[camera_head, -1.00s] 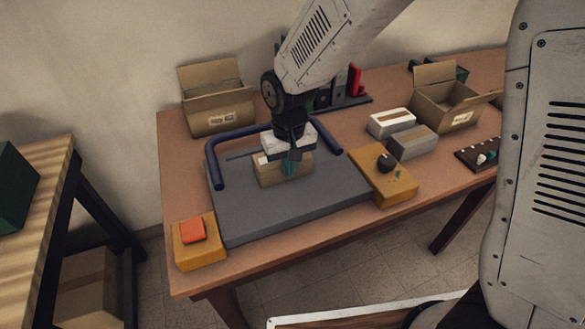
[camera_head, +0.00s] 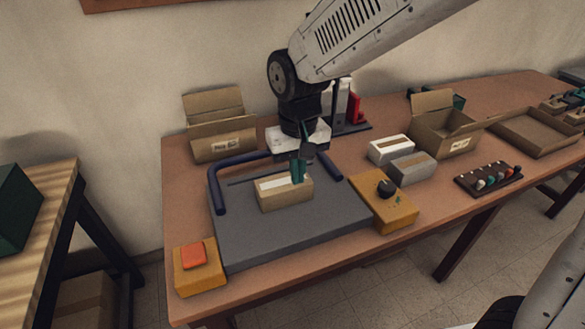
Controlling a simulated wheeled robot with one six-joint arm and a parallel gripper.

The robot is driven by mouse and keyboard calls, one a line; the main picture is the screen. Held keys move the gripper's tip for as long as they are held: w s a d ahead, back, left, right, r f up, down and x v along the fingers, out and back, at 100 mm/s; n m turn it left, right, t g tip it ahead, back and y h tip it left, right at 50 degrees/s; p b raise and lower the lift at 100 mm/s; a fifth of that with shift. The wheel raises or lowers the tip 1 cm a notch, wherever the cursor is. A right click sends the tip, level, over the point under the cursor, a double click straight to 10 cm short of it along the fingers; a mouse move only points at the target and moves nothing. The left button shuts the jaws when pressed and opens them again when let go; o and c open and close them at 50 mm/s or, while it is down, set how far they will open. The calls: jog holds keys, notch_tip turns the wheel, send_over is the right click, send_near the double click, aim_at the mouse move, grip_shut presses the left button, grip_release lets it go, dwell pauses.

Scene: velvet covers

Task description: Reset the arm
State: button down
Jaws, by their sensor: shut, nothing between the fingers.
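My gripper (camera_head: 298,174) hangs from the arm above the grey plate, its greenish fingers pointing down and shut with nothing between them. In the picture the fingers overlap the right part of a small tan box (camera_head: 284,194) with a pale top strip. I cannot tell how far above or behind the box the fingertips are. The box lies on the grey plate (camera_head: 270,235), which has blue rails (camera_head: 218,190) at its left and right.
An orange button box (camera_head: 198,270) sits front left and a yellow knob box (camera_head: 385,205) right of the plate. Open cartons (camera_head: 222,140) (camera_head: 450,135) stand at the back. White (camera_head: 390,149) and grey (camera_head: 412,168) blocks and a peg strip (camera_head: 487,178) lie right.

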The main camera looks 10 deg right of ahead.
jog(key=s+d+r+m, duration=0.1)
jog(key=s+d+r, duration=0.2)
jog(key=s+d, duration=0.3)
jog(key=s+d+r+m+t, duration=0.1)
jog(key=s+d+r, duration=0.2)
jog(key=s+d, duration=0.4)
jog(key=s+d+r+m, duration=0.1)
jog(key=s+d+r, duration=0.2)
jog(key=s+d, duration=0.4)
jog(key=shift+d+r, duration=0.35)
